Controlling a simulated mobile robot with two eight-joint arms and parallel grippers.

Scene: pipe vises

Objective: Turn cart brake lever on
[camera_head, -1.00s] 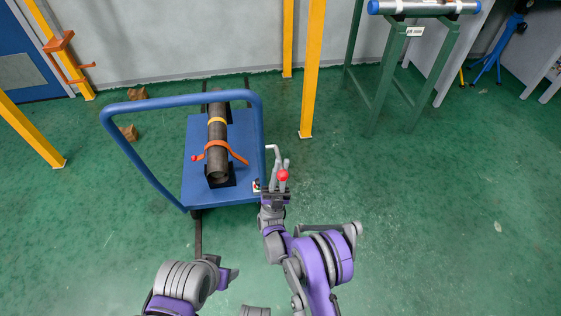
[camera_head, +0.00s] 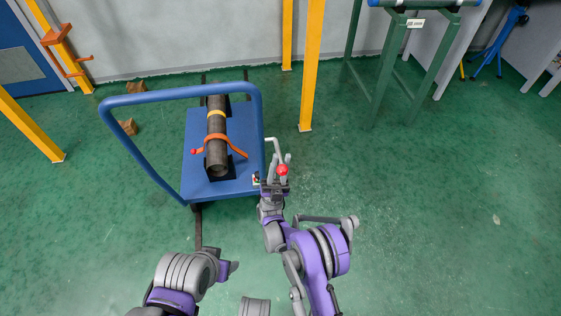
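A pale bent brake lever (camera_head: 275,146) with a red ball knob (camera_head: 282,169) is at the cart's right edge. My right gripper (camera_head: 281,160) is at the lever, its fingers around or beside the knob. Whether the fingers touch or are shut on it cannot be told. My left gripper (camera_head: 231,267) is low in the view, apart from the cart; its finger opening cannot be made out.
A dark pipe (camera_head: 217,158) with an orange strap lies on the cart. Yellow posts (camera_head: 311,70) and a green stand (camera_head: 385,70) are behind. Wooden blocks (camera_head: 128,127) lie on the floor at left. The green floor at right is clear.

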